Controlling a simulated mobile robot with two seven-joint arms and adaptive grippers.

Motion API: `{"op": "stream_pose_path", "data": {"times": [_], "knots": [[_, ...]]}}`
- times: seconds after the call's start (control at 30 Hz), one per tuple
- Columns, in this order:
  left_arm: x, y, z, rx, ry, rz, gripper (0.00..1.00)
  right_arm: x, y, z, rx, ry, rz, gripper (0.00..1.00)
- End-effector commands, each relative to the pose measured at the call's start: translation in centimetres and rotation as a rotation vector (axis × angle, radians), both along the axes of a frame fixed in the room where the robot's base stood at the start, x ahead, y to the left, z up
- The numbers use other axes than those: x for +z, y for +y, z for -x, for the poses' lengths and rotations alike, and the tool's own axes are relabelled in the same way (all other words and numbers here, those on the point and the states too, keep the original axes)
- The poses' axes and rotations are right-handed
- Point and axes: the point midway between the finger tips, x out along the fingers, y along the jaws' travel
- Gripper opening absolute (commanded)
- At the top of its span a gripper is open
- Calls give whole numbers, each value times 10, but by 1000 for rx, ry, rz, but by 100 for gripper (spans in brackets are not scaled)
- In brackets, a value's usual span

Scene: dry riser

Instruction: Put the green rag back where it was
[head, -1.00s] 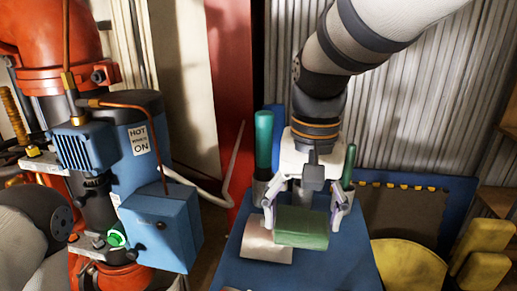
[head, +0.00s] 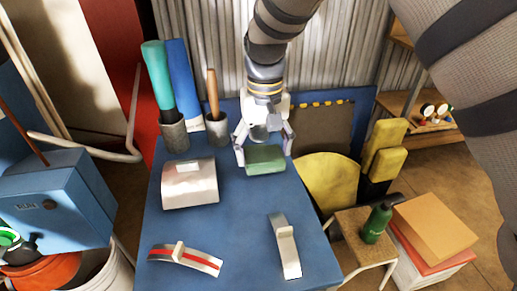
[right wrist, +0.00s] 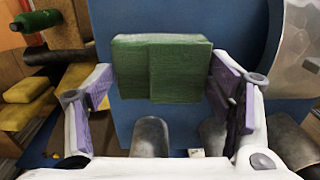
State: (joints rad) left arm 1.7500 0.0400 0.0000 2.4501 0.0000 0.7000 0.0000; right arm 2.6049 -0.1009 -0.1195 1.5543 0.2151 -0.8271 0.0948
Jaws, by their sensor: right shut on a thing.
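The green rag (head: 265,159) is a folded, block-like pad at the back right of the blue table (head: 235,225). My right gripper (head: 263,150) is shut on it, with one finger at each end. In the right wrist view the rag (right wrist: 165,68) lies between the two purple-padded fingers of the gripper (right wrist: 162,88), with the blue table top behind it. I cannot tell whether the rag touches the table or hangs just above it. My left gripper is not in view.
A curved metal block (head: 190,184) stands left of the rag. Metal cups (head: 174,137) with a teal roll and a wooden handle stand behind. Two metal pieces with grips (head: 185,259) (head: 286,246) lie in front. A stool (head: 350,235) with a green bottle (head: 376,222) is at right.

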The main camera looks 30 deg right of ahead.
Motion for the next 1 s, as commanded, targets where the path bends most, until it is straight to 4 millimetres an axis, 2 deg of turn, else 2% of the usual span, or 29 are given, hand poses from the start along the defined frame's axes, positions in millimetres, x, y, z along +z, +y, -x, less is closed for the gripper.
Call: {"op": "stream_pose_path", "data": {"times": [0.03, 0.07, 0.37, 0.4, 0.47, 0.83, 0.93, 1.0], "knots": [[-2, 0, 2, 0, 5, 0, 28, -11, 0, 1, 0, 6, 0, 52], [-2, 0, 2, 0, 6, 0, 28, -13, 0, 1, 0, 3, 1, 52], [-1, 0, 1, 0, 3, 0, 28, -14, 0, 0, 0, 0, 0, 52], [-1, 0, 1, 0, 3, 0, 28, -14, 0, 0, 0, 0, 0, 84], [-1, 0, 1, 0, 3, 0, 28, -14, 0, 0, 0, 0, 0, 95], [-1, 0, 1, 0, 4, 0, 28, -10, 0, 0, 0, -2, 1, 95], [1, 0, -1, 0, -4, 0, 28, 9, 0, -1, -1, -7, 0, 95], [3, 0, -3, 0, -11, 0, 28, 29, 0, -1, -1, -10, 0, 95]]}}
